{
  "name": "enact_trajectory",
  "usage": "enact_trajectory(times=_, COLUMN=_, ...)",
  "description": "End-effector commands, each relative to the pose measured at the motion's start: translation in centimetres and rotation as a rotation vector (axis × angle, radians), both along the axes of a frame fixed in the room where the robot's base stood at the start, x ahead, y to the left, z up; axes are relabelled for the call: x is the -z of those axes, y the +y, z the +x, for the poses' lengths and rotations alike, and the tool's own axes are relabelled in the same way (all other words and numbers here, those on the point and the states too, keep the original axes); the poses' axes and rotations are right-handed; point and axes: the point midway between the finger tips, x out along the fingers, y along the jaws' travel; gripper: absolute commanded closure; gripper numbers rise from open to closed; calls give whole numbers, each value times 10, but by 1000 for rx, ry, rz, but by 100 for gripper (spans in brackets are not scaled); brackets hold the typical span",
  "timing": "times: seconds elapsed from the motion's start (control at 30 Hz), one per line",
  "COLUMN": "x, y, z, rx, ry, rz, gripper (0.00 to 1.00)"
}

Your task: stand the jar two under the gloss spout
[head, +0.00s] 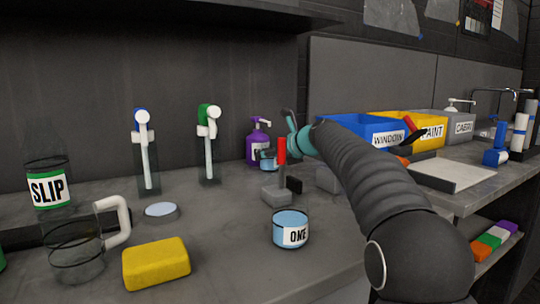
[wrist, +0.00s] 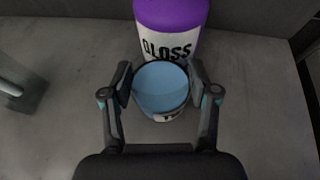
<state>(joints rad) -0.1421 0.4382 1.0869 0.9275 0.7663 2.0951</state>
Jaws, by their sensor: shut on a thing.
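The gloss bottle is a purple pump bottle (head: 256,146) at the back of the counter; its spout (head: 267,122) points to the right. In the wrist view the gloss bottle (wrist: 171,14) shows its GLOSS label. A clear jar with blue contents (wrist: 161,88) is between my fingers, right in front of the bottle; its label is mostly cut off, showing what looks like a T. In the head view this jar (head: 267,159) sits low beside the bottle, below the spout, partly hidden. My gripper (wrist: 160,84) is shut on the jar. The spout is outside the wrist view.
Jar ONE (head: 291,229) stands in front on the counter. A red-handled tool (head: 281,151) and grey block (head: 275,193) stand near my gripper. Blue (head: 362,131) and yellow bins stand right.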

Motion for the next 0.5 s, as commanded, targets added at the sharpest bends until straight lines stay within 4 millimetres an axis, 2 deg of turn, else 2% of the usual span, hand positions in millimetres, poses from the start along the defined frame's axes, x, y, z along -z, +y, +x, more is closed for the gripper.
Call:
enact_trajectory(times=0.03, x=1, y=0, z=0, rx=0, ry=0, rz=0, gripper=35)
enact_trajectory(times=0.1, x=1, y=1, z=0, rx=-1, ry=0, rz=0, gripper=18)
enact_trajectory(times=0.13, x=1, y=1, z=0, rx=-1, ry=0, rz=0, gripper=15)
enact_trajectory(times=0.5, x=-3, y=1, z=0, rx=-1, ry=-1, rz=0, gripper=15)
